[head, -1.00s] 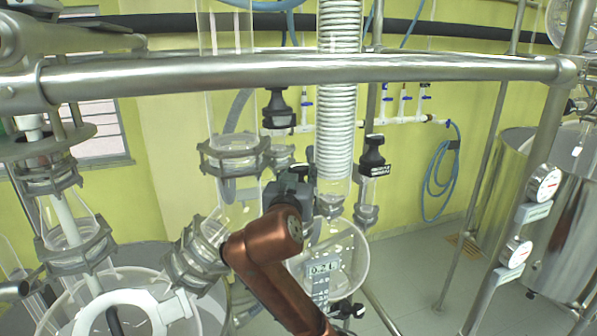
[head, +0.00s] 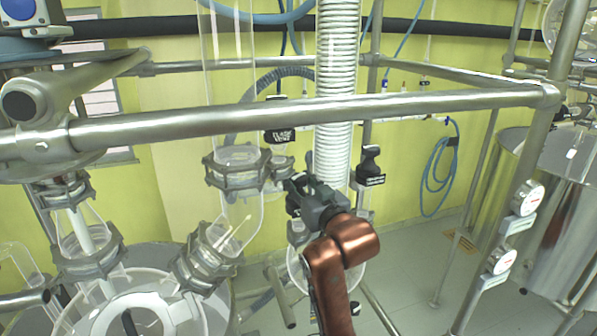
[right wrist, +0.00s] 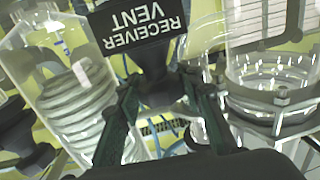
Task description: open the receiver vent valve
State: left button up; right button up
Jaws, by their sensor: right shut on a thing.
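The receiver vent valve shows in the right wrist view, with a black label (right wrist: 140,30) reading RECEIVER VENT upside down and a dark knob (right wrist: 162,92) below it. My right gripper (right wrist: 162,112) has its two fingers on either side of this knob and is shut on it. In the head view my right gripper (head: 303,190) reaches up in front of the glassware, left of the white coil column. There it hides most of what it holds, and I cannot tell the handle's angle. My left gripper is not in view.
A flask vent valve (head: 280,135) is up and left of my right gripper. Another black-handled valve (head: 370,166) stands close on its right. A steel rail (head: 300,112) crosses above. Clamped glass joints (head: 207,258) and the coil column (head: 337,90) crowd the space.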

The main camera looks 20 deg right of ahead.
jog(key=shift+d+r+n+g+y+p, duration=0.15)
jog(key=shift+n+g+y+p, duration=0.25)
jog(key=shift+n+y+p, duration=1.1)
jog(key=shift+y, duration=0.8)
jog(key=o, duration=0.9)
jog(key=shift+s, duration=0.15)
jog(key=v, duration=1.1)
jog(key=shift+s+d, duration=0.15)
jog(key=shift+s, duration=0.15)
